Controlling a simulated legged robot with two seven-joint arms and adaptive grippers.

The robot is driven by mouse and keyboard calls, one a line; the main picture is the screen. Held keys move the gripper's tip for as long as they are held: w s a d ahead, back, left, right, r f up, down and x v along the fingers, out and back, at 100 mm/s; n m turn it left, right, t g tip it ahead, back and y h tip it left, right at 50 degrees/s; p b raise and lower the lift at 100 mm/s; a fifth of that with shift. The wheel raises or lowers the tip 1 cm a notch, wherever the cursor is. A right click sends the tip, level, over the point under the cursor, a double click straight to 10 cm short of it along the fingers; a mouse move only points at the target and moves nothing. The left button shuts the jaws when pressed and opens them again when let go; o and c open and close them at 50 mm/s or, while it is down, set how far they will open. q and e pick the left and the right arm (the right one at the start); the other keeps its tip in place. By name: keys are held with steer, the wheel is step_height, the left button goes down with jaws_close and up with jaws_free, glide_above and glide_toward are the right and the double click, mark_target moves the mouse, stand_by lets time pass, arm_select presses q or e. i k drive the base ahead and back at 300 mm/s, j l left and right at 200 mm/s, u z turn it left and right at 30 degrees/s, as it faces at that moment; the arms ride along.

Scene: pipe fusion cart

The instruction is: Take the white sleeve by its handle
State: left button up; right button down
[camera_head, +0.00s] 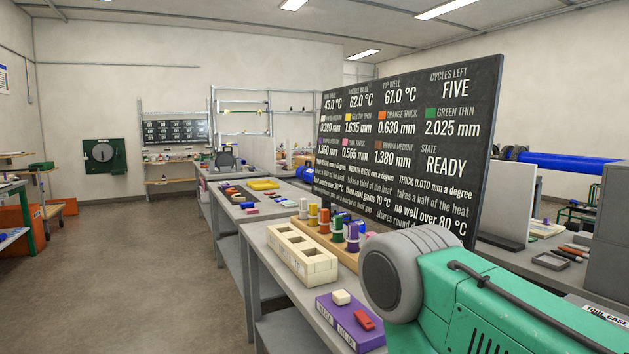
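A small white sleeve (303,208) stands upright at the far left end of a wooden rack (345,256) on the bench. A yellow sleeve (313,216), an orange sleeve (324,221), a green sleeve (337,230) and a purple one (352,238) stand in line after it, toward me. The white sleeve is small here, and I cannot make out its handle clearly. Neither of my grippers shows in the head view.
A cream block (318,268) with square wells stands left of the rack. A purple board (340,326) carries a white block and a red block. A dark display board (420,130) rises behind the rack. A large green and grey body covers the lower right.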

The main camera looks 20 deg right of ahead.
mark_target(304, 211)
steer(key=i+j, duration=0.15)
steer(key=i, duration=0.3)
steer(key=i+j, duration=0.15)
steer(key=i, duration=0.3)
steer(key=i+j, duration=0.1)
steer(key=i, duration=0.35)
steer(key=i+z, duration=0.2)
steer(key=z, duration=0.25)
steer(key=i+j+z, duration=0.15)
steer(key=z, duration=0.25)
steer(key=i+j+z, duration=0.1)
steer(key=z, duration=0.35)
steer(key=j+z, duration=0.15)
steer(key=z, duration=0.3)
steer(key=j+z, duration=0.15)
steer(key=z, duration=0.25)
steer(key=i+j+z, duration=0.1)
steer(key=j+z, duration=0.3)
steer(key=j, duration=0.35)
steer(key=j+z, duration=0.35)
steer(key=j, duration=0.35)
steer(key=k+j+z, duration=0.15)
steer(key=j+z, duration=0.25)
steer(key=j, duration=0.3)
